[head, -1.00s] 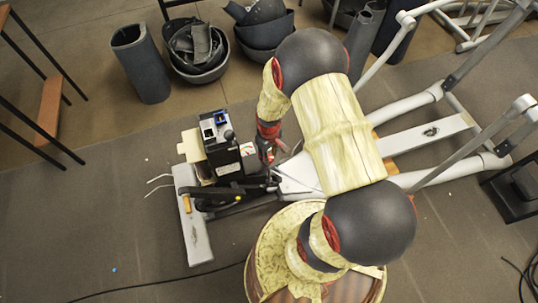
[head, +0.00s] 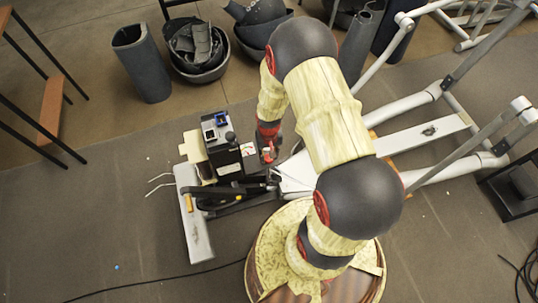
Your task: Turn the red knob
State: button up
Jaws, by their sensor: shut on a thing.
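My gripper (head: 268,152) is at the right side of the black machine unit (head: 226,158), small and partly covered by my own arm. It is shut on a small red part there, which appears to be the red knob. The fingers and the knob blend together at this size, so the exact grip and the knob's angle are hard to tell. The black unit has a blue item and a white-edged socket on top. A white label (head: 248,149) is on its side beside my gripper.
The unit stands on a grey elliptical trainer frame (head: 197,232) with long grey rails (head: 425,132) to the right. Black bins (head: 205,72) and a dark tube (head: 141,65) stand at the back. A wooden-shelved rack (head: 50,108) is at left. Open floor lies at lower left.

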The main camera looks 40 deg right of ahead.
dwell(0.4)
jog(key=o, duration=1.2)
jog(key=shift+c, duration=0.2)
notch_tip(320, 180, up, 12)
